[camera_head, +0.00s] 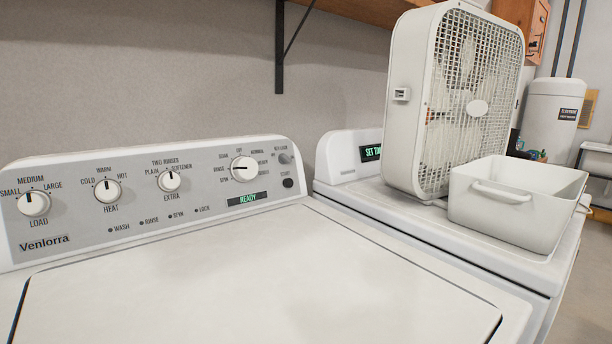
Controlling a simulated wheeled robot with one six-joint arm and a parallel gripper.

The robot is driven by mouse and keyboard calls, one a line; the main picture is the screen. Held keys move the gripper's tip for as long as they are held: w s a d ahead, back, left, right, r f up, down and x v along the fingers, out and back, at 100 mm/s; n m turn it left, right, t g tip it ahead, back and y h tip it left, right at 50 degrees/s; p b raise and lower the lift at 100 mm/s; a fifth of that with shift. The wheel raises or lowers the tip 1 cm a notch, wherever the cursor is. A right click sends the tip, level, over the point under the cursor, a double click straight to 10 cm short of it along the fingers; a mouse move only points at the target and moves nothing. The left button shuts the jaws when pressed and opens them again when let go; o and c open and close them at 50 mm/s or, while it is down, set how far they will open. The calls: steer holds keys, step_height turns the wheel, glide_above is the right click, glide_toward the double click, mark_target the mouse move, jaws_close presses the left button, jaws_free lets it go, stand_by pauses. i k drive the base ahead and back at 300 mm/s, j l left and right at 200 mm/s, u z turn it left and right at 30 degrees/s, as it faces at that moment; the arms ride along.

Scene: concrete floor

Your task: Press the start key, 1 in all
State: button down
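A large knob (244,169) sits above the display, and a smaller grey knob (285,158) sits above the key. Three more white knobs for load, heat and extra line the panel's left part. My gripper does not show in this view.
The white washer lid (260,285) is shut and clear. A white tub (515,205) sits beside the fan. A wooden shelf (375,10) with a black bracket (280,50) hangs above.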

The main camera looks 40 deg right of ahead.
mark_target(288, 182)
steer(key=l, duration=1.5)
steer(key=i, duration=0.05)
